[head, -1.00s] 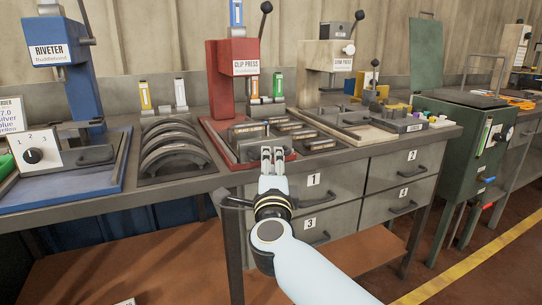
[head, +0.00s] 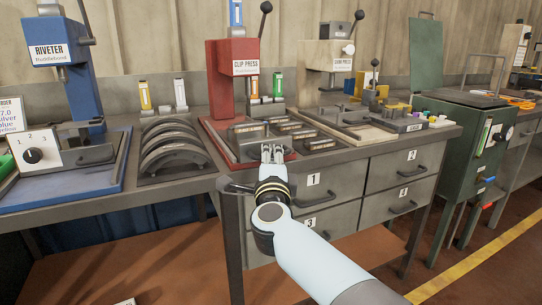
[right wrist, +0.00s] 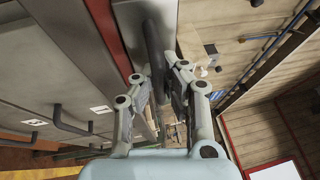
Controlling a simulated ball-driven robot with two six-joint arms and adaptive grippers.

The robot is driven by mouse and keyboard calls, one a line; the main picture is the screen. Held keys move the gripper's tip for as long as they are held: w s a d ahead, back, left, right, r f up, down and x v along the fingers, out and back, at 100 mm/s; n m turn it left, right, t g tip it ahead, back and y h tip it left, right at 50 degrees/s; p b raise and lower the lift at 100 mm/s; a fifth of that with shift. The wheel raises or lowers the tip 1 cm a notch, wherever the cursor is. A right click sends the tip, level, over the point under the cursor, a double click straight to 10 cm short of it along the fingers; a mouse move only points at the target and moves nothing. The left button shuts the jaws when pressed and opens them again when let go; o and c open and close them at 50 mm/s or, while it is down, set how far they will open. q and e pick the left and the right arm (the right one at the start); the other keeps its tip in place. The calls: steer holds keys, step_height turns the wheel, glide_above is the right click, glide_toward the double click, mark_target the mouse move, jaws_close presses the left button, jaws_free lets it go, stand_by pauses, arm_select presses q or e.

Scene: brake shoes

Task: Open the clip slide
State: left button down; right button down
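The red clip press (head: 232,85) stands on the bench, its labelled head above a red base. On the base, a dark grey slide (head: 248,132) sits below the head, with a dark handle at its front. My right gripper (head: 273,152) is at the front edge of this base, partly hiding it. In the right wrist view its two fingers (right wrist: 160,76) are apart, and a dark bar (right wrist: 154,45) runs between them. I cannot tell whether either finger touches the bar. My left gripper is not in view.
Clips lie in a rack (head: 298,130) right of the slide. Curved brake shoes (head: 172,150) stand in a tray on the left, beside the blue riveter (head: 60,65). The cream press (head: 330,60) is on the right. Drawers (head: 318,182) lie below the bench edge.

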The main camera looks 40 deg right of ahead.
steer(key=shift+f, duration=0.1)
steer(key=s, duration=0.1)
steer(key=s+a+p, duration=0.1)
steer(key=s, duration=0.1)
steer(key=shift+s+p, duration=0.3)
steer(key=shift+f, duration=0.1)
steer(key=c, duration=1.4)
jaws_free()
steer(key=v, duration=0.7)
steer(key=shift+s+a, duration=0.1)
steer(key=shift+s, duration=0.05)
